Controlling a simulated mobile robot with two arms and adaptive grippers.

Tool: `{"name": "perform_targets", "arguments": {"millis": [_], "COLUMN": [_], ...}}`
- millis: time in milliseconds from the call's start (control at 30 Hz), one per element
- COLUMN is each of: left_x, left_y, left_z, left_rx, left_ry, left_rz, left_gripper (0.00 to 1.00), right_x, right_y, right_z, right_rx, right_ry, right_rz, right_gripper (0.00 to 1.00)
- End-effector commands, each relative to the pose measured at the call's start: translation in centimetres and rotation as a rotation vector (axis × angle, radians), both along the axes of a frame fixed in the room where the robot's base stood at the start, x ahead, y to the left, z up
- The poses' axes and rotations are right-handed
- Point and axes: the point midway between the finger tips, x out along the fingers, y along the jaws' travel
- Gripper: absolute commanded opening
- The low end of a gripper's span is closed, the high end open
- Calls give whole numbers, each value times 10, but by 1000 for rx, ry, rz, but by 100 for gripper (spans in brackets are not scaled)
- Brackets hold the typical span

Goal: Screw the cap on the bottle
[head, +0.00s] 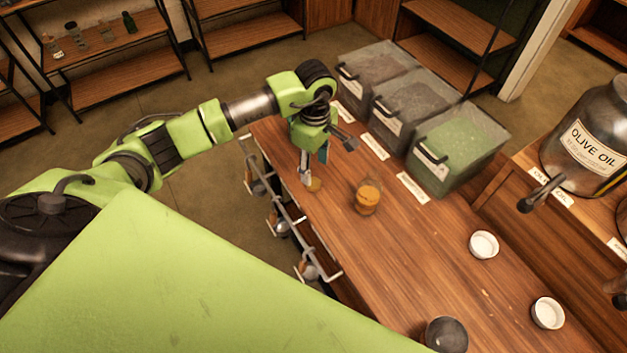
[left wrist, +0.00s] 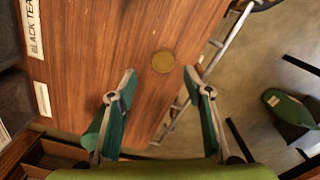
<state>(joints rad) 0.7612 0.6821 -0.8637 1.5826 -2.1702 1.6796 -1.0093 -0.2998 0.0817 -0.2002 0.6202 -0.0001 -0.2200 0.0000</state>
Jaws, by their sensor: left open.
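A small round gold cap (head: 314,185) lies flat on the wooden counter (head: 440,270), near its left edge. In the left wrist view the cap (left wrist: 163,62) shows beyond the fingertips, roughly centred between them. A short clear jar with amber contents (head: 367,198), which looks like the bottle, stands upright on the counter to the right of the cap. My left gripper (head: 322,160) points down above the counter just behind the cap. In the left wrist view its green-padded fingers (left wrist: 158,85) are spread, with nothing held. My right gripper is not in view.
Three labelled bins (head: 455,150) stand along the counter's back. A metal rail with hooks (head: 290,220) runs along the left edge. Two white bowls (head: 484,244) and a dark round object (head: 446,335) are at the front right. An olive oil tank (head: 590,140) stands at right.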

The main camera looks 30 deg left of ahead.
Motion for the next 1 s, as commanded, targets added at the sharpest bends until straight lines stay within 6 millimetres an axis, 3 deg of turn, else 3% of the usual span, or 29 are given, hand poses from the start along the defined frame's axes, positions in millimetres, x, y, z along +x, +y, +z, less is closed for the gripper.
{"name": "perform_targets", "arguments": {"millis": [367, 567, 700, 1000], "left_x": [-1, -7, -6, -5], "left_y": [0, -1, -1, 0], "left_z": [-4, -27, -47, -55], "left_rx": [-1, -2, -2, -1], "left_ry": [1, 6, 2, -1], "left_rz": [0, 2, 1, 0], "left_gripper": [46, 46, 46, 46], "right_x": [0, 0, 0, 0], "right_y": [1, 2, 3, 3], "right_z": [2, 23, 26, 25], "right_rx": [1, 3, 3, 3], "right_ry": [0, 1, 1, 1], "right_rz": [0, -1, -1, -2], "right_gripper": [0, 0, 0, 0]}}
